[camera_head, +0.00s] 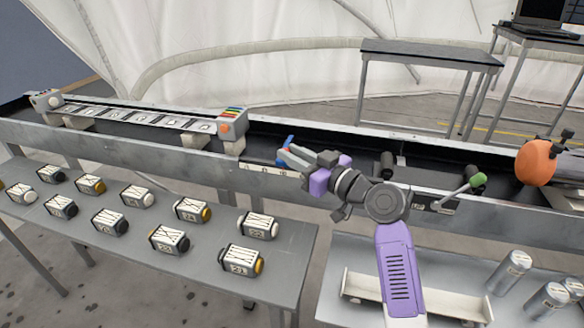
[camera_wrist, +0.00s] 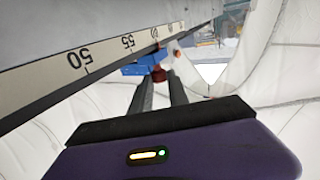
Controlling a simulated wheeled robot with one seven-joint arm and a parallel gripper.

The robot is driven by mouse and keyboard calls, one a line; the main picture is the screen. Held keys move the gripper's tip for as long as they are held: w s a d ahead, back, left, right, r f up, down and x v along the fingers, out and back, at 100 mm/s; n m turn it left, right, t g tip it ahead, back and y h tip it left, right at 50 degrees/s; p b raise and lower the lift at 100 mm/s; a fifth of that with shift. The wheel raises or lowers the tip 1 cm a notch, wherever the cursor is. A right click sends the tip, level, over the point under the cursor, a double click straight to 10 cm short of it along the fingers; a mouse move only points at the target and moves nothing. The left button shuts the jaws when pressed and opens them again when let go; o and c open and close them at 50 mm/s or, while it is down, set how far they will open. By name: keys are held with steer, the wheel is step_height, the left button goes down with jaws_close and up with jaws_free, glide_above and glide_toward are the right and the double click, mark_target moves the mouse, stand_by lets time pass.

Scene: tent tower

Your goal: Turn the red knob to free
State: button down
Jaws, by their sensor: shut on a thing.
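The red knob (camera_wrist: 158,74) shows in the wrist view as a small dark red piece between my fingertips, next to a blue part (camera_wrist: 140,68). My gripper (camera_wrist: 160,82) is shut on the knob, and its two fingers hide part of it. In the head view my gripper (camera_head: 285,155) reaches the near rail of the long trough, by the blue part (camera_head: 289,142). The knob cannot be made out clearly there. A number scale (camera_wrist: 100,56) with 50 and 55 runs along the rail. I cannot read any lock or free mark.
The long grey trough (camera_head: 90,134) crosses the scene. A lever with a green knob (camera_head: 477,179) and an orange round part (camera_head: 535,163) are to the right. Metal cans (camera_head: 510,272) stand at the front right.

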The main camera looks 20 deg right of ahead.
steer(key=shift+n+g+y+b, duration=0.3)
steer(key=shift+y+b, duration=0.1)
steer(key=shift+b, duration=0.25)
steer(key=c, duration=1.3)
jaws_free()
steer(key=v, duration=0.7)
steer(key=shift+s+d, duration=0.2)
steer(key=shift+s, duration=0.1)
